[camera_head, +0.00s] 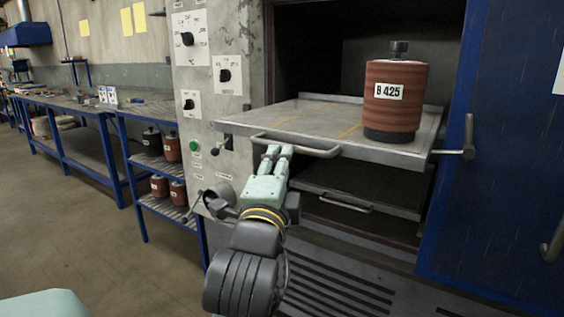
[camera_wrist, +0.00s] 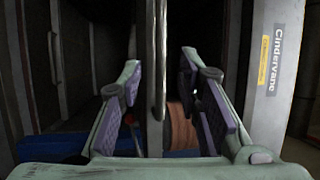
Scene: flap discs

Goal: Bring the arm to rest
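My gripper (camera_head: 275,152) is at the front of the pulled-out oven tray (camera_head: 300,118), by the left part of its bar handle (camera_head: 318,151). In the wrist view my gripper (camera_wrist: 161,66) has its two fingers well apart, with the handle bar (camera_wrist: 160,40) running between them. I see no finger closed on the bar; whether one touches it I cannot tell. A brown stack of discs labelled B 425 (camera_head: 394,110) stands upright on the tray's right side, with a dark base and a dark knob on top.
The blue oven door (camera_head: 500,170) stands open at the right. A grey control panel (camera_head: 208,95) is at the left. A lower tray (camera_head: 365,187) sits beneath. Blue workbenches (camera_head: 60,125) and a shelf with several stacks (camera_head: 160,187) stand further left. Open floor (camera_head: 75,225) lies before them.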

